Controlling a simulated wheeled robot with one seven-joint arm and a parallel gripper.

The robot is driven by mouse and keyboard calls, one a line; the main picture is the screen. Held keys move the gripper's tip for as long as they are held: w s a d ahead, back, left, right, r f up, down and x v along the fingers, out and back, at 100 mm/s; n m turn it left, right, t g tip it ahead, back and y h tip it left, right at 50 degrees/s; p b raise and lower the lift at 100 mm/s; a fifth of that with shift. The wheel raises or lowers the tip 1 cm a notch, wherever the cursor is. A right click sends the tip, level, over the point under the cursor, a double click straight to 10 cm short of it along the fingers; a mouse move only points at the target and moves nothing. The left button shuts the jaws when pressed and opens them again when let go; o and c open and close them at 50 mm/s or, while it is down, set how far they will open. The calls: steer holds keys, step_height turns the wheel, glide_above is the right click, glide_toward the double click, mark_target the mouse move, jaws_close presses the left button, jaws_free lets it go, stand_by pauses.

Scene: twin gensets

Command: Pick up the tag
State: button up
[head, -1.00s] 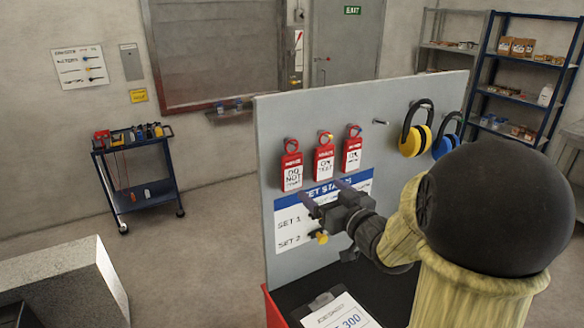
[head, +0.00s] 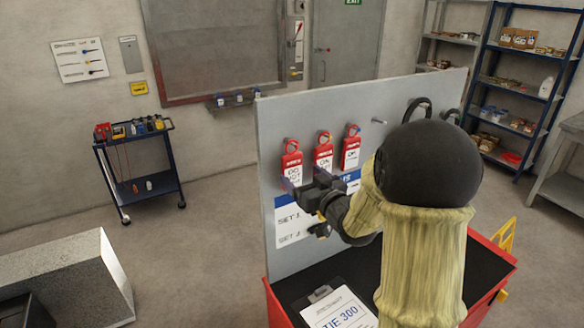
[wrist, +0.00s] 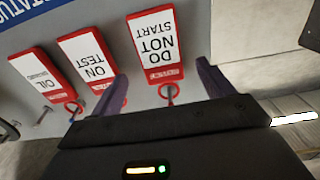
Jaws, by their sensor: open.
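Three red-and-white tags hang in a row on the grey upright board (head: 268,130). The leftmost, the DO NOT START tag (head: 292,165), also shows in the wrist view (wrist: 156,45), upside down there. The ON TEST tag (head: 324,152) hangs beside it, then a third tag (head: 351,150) whose word looks like OIL in the wrist view (wrist: 40,75). My gripper (head: 303,181) is open and empty in front of the board, close to the DO NOT START tag. In the wrist view its fingers (wrist: 161,72) appear on either side of that tag; contact cannot be told.
A status sheet (head: 290,225) is on the board below the tags. Earmuffs (head: 418,110) hang to the right, partly hidden by my arm. A clipboard (head: 338,308) lies on the black top of a red cabinet (head: 490,262) below the board.

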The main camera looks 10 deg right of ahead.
mark_target(294, 168)
steer(key=p+x, duration=0.1)
steer(key=x, duration=0.1)
steer(key=shift+w+a+r, duration=0.15)
steer(key=shift+w+a, duration=0.05)
steer(key=shift+w, duration=0.05)
steer(key=shift+w+a, duration=0.1)
steer(key=shift+w, duration=0.3)
steer(key=shift+c, duration=0.4)
steer(key=c, duration=1)
